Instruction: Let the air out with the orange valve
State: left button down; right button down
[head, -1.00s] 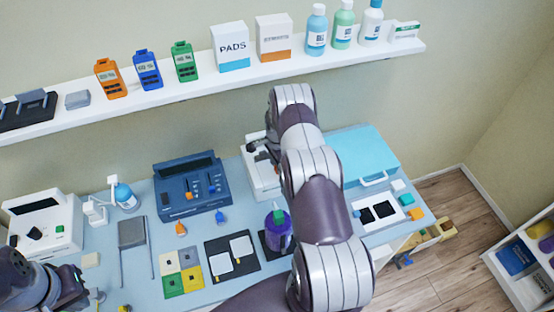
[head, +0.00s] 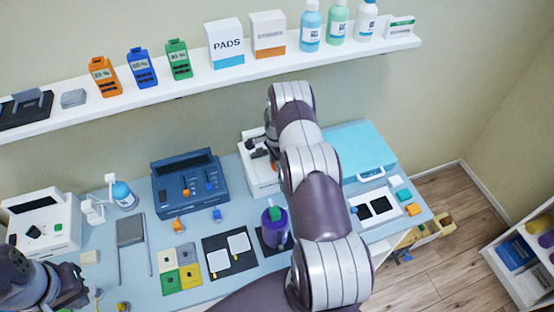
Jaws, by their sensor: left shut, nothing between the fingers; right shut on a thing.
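A white device (head: 256,174) stands at the back of the table, partly behind my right arm. My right gripper (head: 264,152) is at the top of this device and is shut on a small part there. A trace of orange shows beside the fingers, so I take the part to be the orange valve; the arm and fingers hide most of it. My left gripper (head: 70,276) is at the lower left, shut and empty, above the table's left end and away from the white device.
A blue console (head: 180,168) with small knobs stands left of the white device. A purple cup (head: 275,236), black mat (head: 218,244) and coloured squares (head: 168,282) lie in front. A turquoise case (head: 352,150) stands to the right. A shelf (head: 200,86) runs along the wall above.

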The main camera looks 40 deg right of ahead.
jog(key=shift+s+a+f, duration=0.15)
dwell(0.6)
jog(key=c, duration=1.2)
grip_release()
jog(key=shift+a, duration=0.1)
jog(key=shift+w, duration=0.2)
jog(key=shift+r, duration=0.25)
notch_tip(320, 180, up, 7)
jog(key=b, duration=0.3)
jog(key=shift+f+b, duration=0.15)
jog(key=shift+b, duration=0.25)
jog(key=shift+r, duration=0.2)
